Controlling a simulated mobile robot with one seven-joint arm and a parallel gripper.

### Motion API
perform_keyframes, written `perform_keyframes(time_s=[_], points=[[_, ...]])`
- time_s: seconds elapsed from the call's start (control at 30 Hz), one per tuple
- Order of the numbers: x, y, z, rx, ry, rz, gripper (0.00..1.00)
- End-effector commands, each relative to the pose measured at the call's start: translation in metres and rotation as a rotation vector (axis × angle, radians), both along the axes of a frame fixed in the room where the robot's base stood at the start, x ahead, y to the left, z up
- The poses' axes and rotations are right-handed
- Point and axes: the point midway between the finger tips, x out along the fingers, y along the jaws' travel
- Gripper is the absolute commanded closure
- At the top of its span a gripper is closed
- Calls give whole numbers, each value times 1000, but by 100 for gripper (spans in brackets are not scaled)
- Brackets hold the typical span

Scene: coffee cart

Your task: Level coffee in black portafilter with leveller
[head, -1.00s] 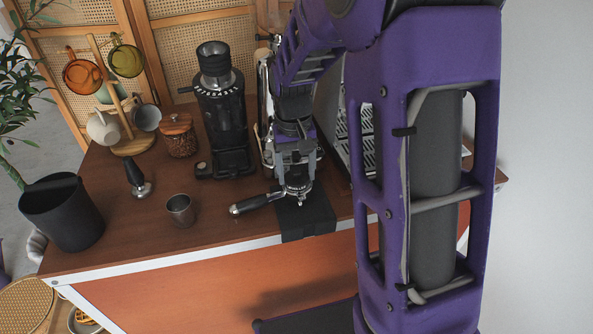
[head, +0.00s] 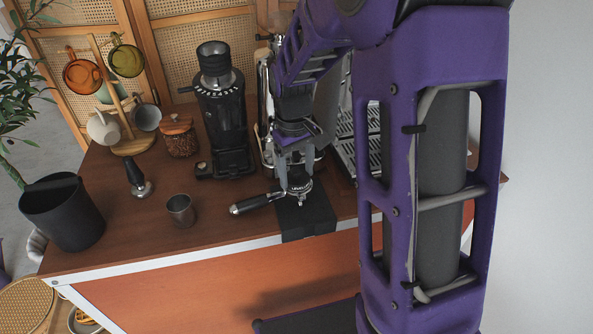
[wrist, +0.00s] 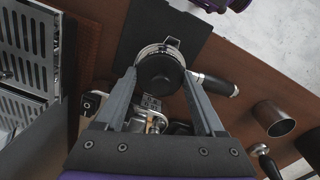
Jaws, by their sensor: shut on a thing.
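The black portafilter lies on the black mat (head: 308,219), its dark handle (head: 250,204) pointing left; in the wrist view the handle (wrist: 217,84) points right. The round leveller (head: 299,187) sits on top of the portafilter's basket. In the wrist view the leveller (wrist: 160,76) is a dark disc with a metal rim below it. My gripper (head: 295,170) reaches down from above, and its fingers (wrist: 161,84) are shut on the leveller from both sides. The coffee is hidden under the leveller.
A black grinder (head: 222,120) stands behind, with a lidded jar (head: 178,138) and a mug tree (head: 130,143). A black bin (head: 62,212) is at far left. The espresso machine's tray (wrist: 30,45) is close by.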

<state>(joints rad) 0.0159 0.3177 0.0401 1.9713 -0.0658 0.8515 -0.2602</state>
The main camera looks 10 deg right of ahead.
Motion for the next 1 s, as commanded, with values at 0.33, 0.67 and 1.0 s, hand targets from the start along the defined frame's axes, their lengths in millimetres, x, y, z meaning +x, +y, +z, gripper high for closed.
perform_keyframes(time_s=[0.33,0.67,1.0], points=[[-1,-1,2,0,3,-2,96],[0,0,14,0,-1,-3,96],[0,0,24,0,-1,-3,96]])
